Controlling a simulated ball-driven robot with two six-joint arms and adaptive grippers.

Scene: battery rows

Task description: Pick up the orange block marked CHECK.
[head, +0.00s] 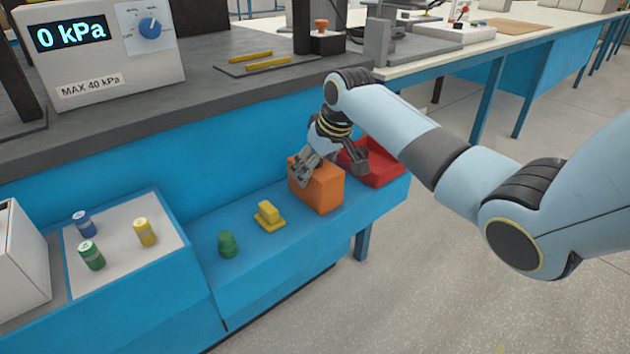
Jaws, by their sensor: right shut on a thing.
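The orange block (322,192) stands on the low blue bench, between a yellow piece and a red tray. Any CHECK marking on it cannot be read from here. My right gripper (333,172) reaches down over the block from above and is shut on it, with one finger on its left side and the other near its right edge. Part of the block's top is hidden by the fingers. I cannot tell whether the block still touches the bench. My left gripper is not in the view.
A red tray (391,172) lies right behind the block. A yellow piece (268,216) and a green piece (227,244) stand left of it. A white panel (113,262) holds blue, yellow and green cylinders. A dark worktop (215,108) with a pressure unit (103,48) rises behind.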

